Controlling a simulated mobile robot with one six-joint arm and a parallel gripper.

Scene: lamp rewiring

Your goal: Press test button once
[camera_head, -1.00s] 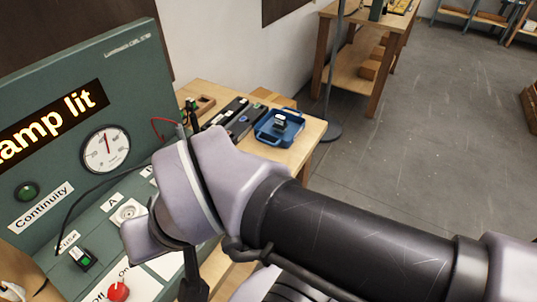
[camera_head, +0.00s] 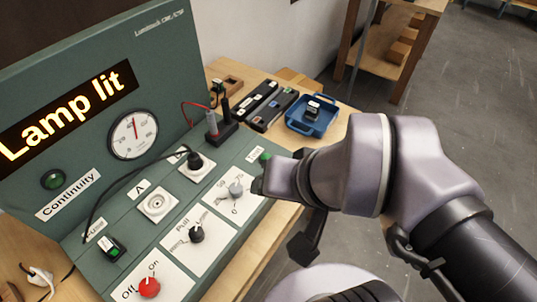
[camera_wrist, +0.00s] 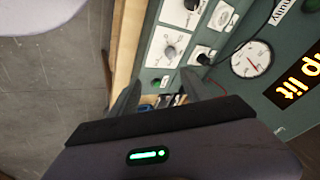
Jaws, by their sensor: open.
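The test panel is a green console (camera_head: 160,200) with a tall back and a sloping front. Its display (camera_head: 66,112) reads "Lamp lit". A small green button (camera_head: 264,157) sits at the right end of the slope beside a white label, partly crowded by my wrist. In the wrist view a green spot by a white label (camera_wrist: 165,82) shows near the fingertips. My gripper (camera_wrist: 160,85) is open and empty, its two dark fingers apart over the panel's end. In the head view my wrist hides part of the panel's right edge.
A red knob (camera_head: 149,288), a black knob (camera_head: 196,234), a grey dial (camera_head: 236,189) and a plugged cable (camera_head: 195,160) stand up from the slope. Behind are a black block with probes (camera_head: 212,130) and a blue tray (camera_head: 313,120). Open floor lies to the right.

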